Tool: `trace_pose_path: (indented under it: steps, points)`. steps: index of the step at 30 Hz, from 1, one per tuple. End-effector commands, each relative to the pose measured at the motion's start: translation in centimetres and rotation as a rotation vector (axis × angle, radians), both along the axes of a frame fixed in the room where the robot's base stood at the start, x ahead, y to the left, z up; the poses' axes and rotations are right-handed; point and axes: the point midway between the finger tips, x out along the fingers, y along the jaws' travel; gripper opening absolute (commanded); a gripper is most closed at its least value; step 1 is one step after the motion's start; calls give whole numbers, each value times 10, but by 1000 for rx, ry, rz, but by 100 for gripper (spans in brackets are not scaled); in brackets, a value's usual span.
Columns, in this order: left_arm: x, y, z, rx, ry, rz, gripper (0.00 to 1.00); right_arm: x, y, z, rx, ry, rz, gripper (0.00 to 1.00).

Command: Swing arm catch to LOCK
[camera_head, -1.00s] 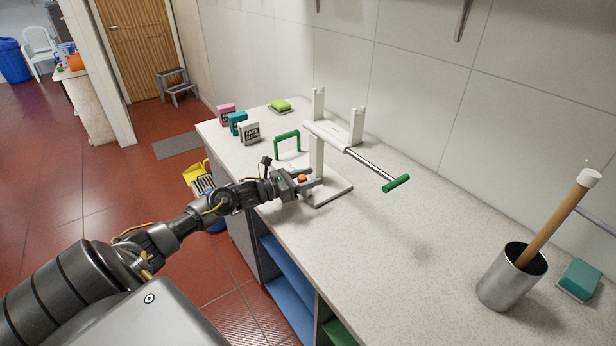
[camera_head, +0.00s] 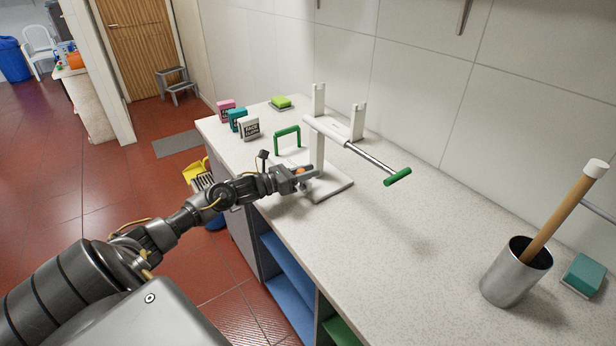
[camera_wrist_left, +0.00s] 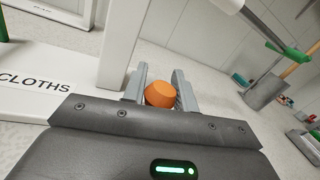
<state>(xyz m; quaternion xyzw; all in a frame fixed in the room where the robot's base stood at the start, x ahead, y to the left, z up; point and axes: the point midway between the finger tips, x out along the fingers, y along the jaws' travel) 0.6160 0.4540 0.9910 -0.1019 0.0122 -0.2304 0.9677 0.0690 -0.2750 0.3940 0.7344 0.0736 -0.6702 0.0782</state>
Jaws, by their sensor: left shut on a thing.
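The arm catch shows an orange knob (camera_wrist_left: 160,95) between the fingers of my left gripper (camera_wrist_left: 158,90) in the left wrist view. In the head view the left gripper (camera_head: 306,176) is shut on this orange knob (camera_head: 299,170), low beside the white post (camera_head: 317,155) of the stand. The swing arm (camera_head: 365,157) is a metal rod with a white sleeve and a green T-handle (camera_head: 398,177); it sticks out from the post top toward the right, over the counter. I cannot read any LOCK mark. My right gripper is not in view.
A green hoop (camera_head: 287,139) stands on a white base behind the gripper. A metal cup (camera_head: 515,272) with a wooden-handled tool stands at the right. The counter (camera_head: 410,235) between is clear.

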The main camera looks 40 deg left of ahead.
Motion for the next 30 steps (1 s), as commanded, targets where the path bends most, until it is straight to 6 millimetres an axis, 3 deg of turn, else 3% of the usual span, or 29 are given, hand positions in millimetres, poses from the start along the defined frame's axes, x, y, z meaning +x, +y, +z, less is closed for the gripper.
trace_pose_path:
  steps: [7, 8, 12, 23, 30]
  points:
    - [0, 1, 1, -5, 2, 1, 0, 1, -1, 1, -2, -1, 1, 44]
    - [0, 1, 1, -5, 2, 1, 32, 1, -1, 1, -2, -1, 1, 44]
    - [0, 0, 1, -4, 1, 1, 50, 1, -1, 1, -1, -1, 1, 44]
    - [-5, 3, -1, -3, 3, 1, 50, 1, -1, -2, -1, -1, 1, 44]
    - [-38, 19, -6, 0, 6, 1, 50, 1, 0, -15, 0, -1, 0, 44]
